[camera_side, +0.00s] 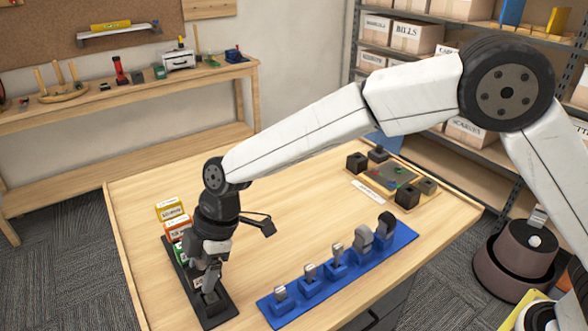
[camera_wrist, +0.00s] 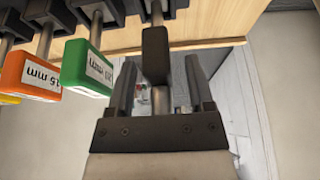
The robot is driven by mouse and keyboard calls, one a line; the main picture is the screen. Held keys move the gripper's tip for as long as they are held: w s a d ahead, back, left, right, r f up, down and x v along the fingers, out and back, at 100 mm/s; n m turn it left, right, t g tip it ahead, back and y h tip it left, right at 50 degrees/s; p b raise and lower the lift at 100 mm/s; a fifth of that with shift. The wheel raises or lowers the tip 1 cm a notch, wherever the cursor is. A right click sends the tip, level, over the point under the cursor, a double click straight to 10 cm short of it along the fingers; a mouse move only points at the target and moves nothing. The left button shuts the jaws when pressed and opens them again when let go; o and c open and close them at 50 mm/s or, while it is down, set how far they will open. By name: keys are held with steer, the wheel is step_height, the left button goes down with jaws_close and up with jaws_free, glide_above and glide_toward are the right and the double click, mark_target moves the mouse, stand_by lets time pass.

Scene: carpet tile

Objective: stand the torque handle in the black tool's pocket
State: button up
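A black tool rack (camera_side: 172,248) lies along the left of the table. Yellow (camera_side: 171,210), orange (camera_side: 178,228) and green (camera_side: 181,252) handles stand in it in a row. My gripper (camera_side: 209,284) points down at the rack's near end. In the wrist view the black tool's handle (camera_wrist: 156,56) sits between my open fingers (camera_wrist: 160,75), with a gap seen on both sides. Its shaft runs toward the rack. Orange (camera_wrist: 28,80) and green (camera_wrist: 86,68) handles stand beside it. I cannot tell which item is the torque handle.
A blue rack (camera_side: 268,311) with several grey and dark pieces stands right of my gripper. Black blocks and a small tray (camera_side: 388,176) of parts lie at the table's far right. The middle of the table (camera_side: 290,215) is clear.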

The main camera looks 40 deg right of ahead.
steer(key=shift+r, duration=0.15)
steer(key=v, duration=0.7)
steer(key=shift+d+r, duration=0.2)
steer(key=shift+r, duration=0.1)
steer(key=shift+d, duration=0.1)
steer(key=m+t+h, duration=0.3)
steer(key=m+t, duration=0.1)
steer(key=m, duration=1.5)
glide_above(387, 212)
steer(key=w+a, duration=0.5)
steer(key=a, duration=0.1)
step_height(387, 212, down, 4)
steer(key=s+d+m, duration=0.1)
steer(key=d, duration=0.1)
steer(key=s+d+f+m, duration=0.1)
steer(key=s+d+m, duration=0.1)
steer(key=s+d+m+t+h, duration=0.1)
steer(key=s+d+m, duration=0.1)
steer(key=shift+f, duration=0.3)
steer(key=s+f+n+g, duration=0.2)
steer(key=s+f+n, duration=0.1)
steer(key=s+n, duration=0.3)
steer(key=shift+s+a+h, duration=0.3)
steer(key=shift+s+a, duration=0.05)
steer(key=shift+s, duration=0.7)
